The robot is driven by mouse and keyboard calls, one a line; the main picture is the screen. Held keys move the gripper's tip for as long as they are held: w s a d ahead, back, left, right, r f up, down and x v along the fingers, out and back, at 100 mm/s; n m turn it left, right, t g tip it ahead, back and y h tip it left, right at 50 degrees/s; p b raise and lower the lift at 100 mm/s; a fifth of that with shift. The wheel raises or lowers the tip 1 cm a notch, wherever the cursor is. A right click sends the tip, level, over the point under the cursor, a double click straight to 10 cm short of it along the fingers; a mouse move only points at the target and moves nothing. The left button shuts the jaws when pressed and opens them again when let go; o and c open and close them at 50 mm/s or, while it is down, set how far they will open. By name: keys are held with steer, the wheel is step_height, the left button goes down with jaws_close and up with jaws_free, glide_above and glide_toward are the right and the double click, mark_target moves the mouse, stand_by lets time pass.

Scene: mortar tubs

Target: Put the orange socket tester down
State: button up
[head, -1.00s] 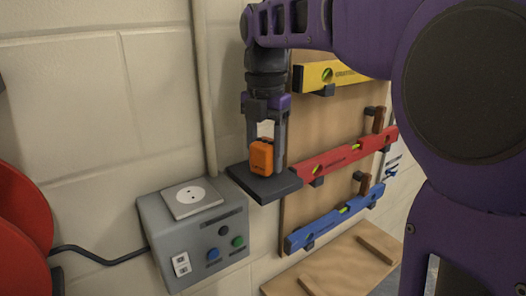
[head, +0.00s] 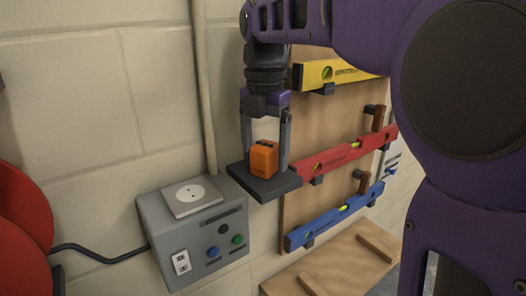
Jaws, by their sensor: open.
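The orange socket tester (head: 263,158) stands on a small dark shelf (head: 268,187) fixed to the wall. My gripper (head: 264,155) points down over the shelf. The underside of the tester is hidden.
A grey box (head: 195,235) with a socket (head: 192,196) and several buttons is on the wall below left. A red level (head: 345,153) begins close to the shelf's right side, with a blue level (head: 335,217) below and a yellow level (head: 332,74) above. A red reel (head: 22,225) is far left.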

mark_target(265, 144)
step_height(265, 144, up, 12)
steer(key=p, duration=0.3)
